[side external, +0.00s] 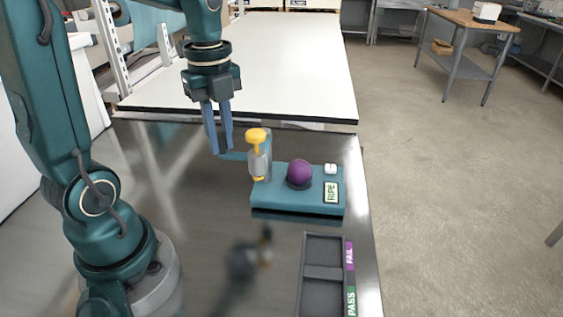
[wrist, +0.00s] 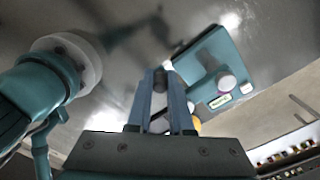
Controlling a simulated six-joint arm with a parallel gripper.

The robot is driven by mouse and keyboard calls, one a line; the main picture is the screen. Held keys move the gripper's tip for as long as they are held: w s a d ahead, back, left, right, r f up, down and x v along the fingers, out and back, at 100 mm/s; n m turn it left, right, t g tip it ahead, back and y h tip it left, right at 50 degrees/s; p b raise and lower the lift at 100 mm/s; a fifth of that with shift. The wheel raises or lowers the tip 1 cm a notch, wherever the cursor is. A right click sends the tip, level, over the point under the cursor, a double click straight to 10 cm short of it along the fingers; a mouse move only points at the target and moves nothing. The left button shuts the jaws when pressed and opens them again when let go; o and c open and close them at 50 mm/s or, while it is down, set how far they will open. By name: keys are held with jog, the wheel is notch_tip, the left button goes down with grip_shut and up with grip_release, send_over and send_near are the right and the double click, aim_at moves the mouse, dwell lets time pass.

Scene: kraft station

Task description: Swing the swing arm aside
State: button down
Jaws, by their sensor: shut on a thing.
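A teal testing device (side external: 275,204) stands on the dark shiny bench; it also shows in the wrist view (wrist: 222,54). A clear and grey upright part with a yellow cap (side external: 257,136) stands at its left end. The swing arm (side external: 236,156) looks like the thin teal bar running left from this part to my fingertips. My gripper (side external: 222,153) points down, left of the device, shut on a dark handle (wrist: 160,79) that shows between the fingertips in the wrist view.
A purple ball (side external: 299,173) sits in a dark cup on the device, beside a white button (side external: 330,168) and a RIPE display (side external: 331,192). A dark FAIL/PASS tray (side external: 309,272) lies in front. The bench left of the device is clear.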

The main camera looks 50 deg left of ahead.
jog(key=c, duration=0.8)
grip_release()
jog(key=shift+a, duration=0.1)
jog(key=shift+r, duration=2.6)
